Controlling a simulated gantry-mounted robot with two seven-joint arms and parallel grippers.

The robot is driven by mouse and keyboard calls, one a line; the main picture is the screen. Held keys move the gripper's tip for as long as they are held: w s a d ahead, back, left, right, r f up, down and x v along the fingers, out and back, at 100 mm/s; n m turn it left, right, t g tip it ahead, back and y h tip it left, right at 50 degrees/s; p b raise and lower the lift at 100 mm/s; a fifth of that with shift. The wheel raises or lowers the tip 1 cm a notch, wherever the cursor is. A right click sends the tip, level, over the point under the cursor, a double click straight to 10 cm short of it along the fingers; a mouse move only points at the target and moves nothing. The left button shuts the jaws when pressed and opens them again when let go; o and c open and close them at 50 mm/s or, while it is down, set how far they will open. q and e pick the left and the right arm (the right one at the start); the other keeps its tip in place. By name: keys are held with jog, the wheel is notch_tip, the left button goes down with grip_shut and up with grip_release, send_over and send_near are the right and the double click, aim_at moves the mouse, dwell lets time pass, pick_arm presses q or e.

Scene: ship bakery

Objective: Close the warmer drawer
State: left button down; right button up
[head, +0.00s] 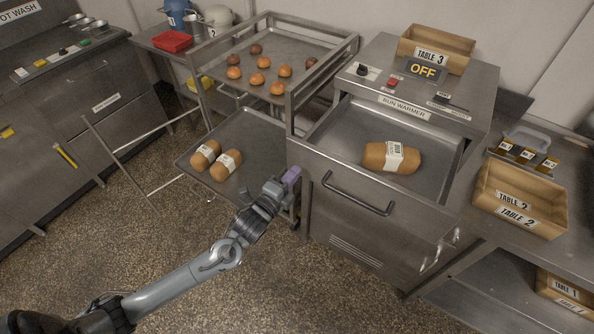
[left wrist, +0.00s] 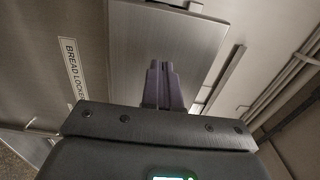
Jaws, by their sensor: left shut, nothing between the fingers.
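The bun warmer (head: 410,90) is a steel cabinet with an "OFF" sign. Its warmer drawer (head: 335,222) is pulled out, with a bar handle (head: 357,194) across its front. A labelled loaf (head: 393,157) lies inside the drawer. My left gripper (head: 291,176) is shut and empty, close to the left edge of the drawer front; I cannot tell whether it touches. Its purple fingers also show together in the left wrist view (left wrist: 162,85), before a steel panel. My right gripper is in neither view.
A rack (head: 290,25) left of the warmer holds a tray of buns, with two loaves on a lower tray (head: 262,160). The Table 3 crate (head: 435,43) sits on the warmer. Floor in front is clear.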

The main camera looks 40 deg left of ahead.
pick_arm(q)
jog(key=shift+w, duration=1.05)
